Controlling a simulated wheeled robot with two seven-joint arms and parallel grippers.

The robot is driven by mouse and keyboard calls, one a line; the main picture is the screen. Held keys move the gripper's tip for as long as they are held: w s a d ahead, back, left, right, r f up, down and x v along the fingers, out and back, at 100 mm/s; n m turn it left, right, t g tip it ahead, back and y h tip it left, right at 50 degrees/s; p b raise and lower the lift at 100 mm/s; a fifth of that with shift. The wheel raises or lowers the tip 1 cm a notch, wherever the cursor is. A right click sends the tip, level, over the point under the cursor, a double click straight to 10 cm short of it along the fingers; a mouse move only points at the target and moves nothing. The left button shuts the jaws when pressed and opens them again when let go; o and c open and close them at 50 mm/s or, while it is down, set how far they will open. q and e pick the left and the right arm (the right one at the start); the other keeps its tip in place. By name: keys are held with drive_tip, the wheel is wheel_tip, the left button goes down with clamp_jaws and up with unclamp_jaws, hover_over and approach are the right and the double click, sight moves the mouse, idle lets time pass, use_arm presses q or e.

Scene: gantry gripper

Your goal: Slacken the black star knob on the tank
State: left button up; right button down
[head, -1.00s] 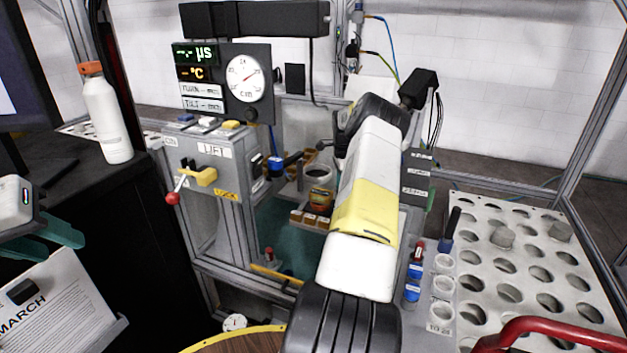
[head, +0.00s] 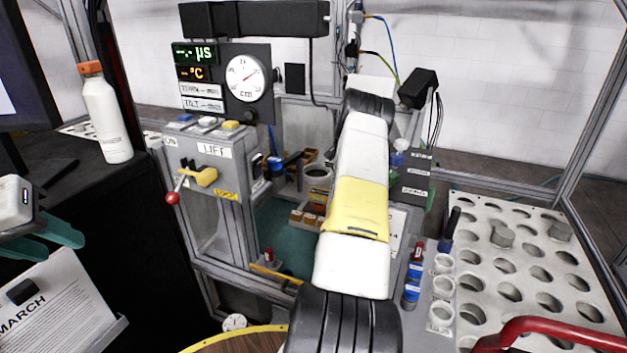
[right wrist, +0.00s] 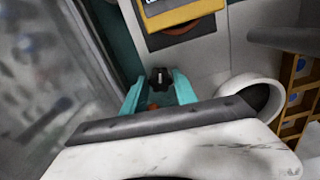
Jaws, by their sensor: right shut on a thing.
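The black star knob (right wrist: 160,77) shows in the right wrist view, in front of a pale surface that may be the tank. My right gripper (right wrist: 157,88) has its two teal fingers on either side of the knob and is shut on it. How far the fingers reach around the knob is hard to see. In the head view my right arm covers that spot, so knob and right gripper are hidden there. My left gripper (head: 45,240) is at the left edge, its teal fingers apart and empty, above a printed sheet.
A white round opening (right wrist: 255,92) lies close to the right of my right gripper, with a yellow rack (right wrist: 298,90) beyond. The lift panel (head: 205,165) with its red-ended lever stands left of my arm. A perforated rack (head: 520,270) and red handle (head: 550,328) are at right.

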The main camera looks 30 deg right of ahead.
drive_tip(key=n, duration=0.4)
drive_tip(key=shift+n, duration=0.3)
drive_tip(key=n, duration=1)
drive_tip(key=shift+r, duration=0.1)
drive_tip(key=n, duration=0.5)
drive_tip(key=shift+d, duration=0.1)
drive_tip(key=n, duration=1)
drive_tip(key=shift+w+d, duration=0.1)
drive_tip(key=n, duration=0.4)
drive_tip(key=shift+n, duration=2.7)
drive_tip(key=shift+w, duration=0.1)
